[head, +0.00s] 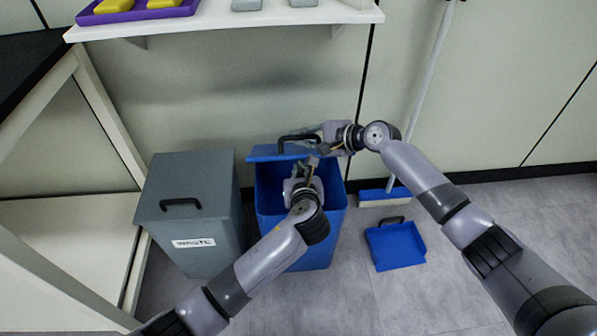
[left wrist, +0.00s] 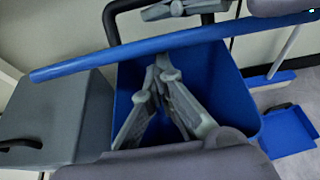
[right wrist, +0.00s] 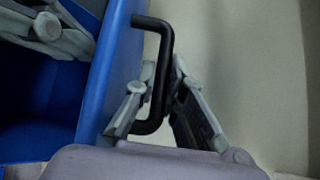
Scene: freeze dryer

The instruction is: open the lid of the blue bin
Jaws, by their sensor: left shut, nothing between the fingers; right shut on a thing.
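The blue bin (head: 325,245) stands on the floor, its dark inside showing. Its blue lid (head: 262,153) is lifted at the back of the opening and seen nearly edge-on in the left wrist view (left wrist: 170,48). My right gripper (head: 314,140) is shut on the lid's black handle (right wrist: 162,30), clearest in the right wrist view (right wrist: 160,100). My left gripper (head: 311,166) is shut and empty over the opening, close to the lid's front side. In the left wrist view its fingertips (left wrist: 162,65) meet near the lid edge; whether they touch it is unclear.
A grey lidded bin (head: 190,225) stands close on the left, beside a white-framed table (head: 75,225). A blue dustpan (head: 395,246) and a broom (head: 385,196) are on the right. A white shelf (head: 225,20) hangs above. Floor in front of the dustpan is clear.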

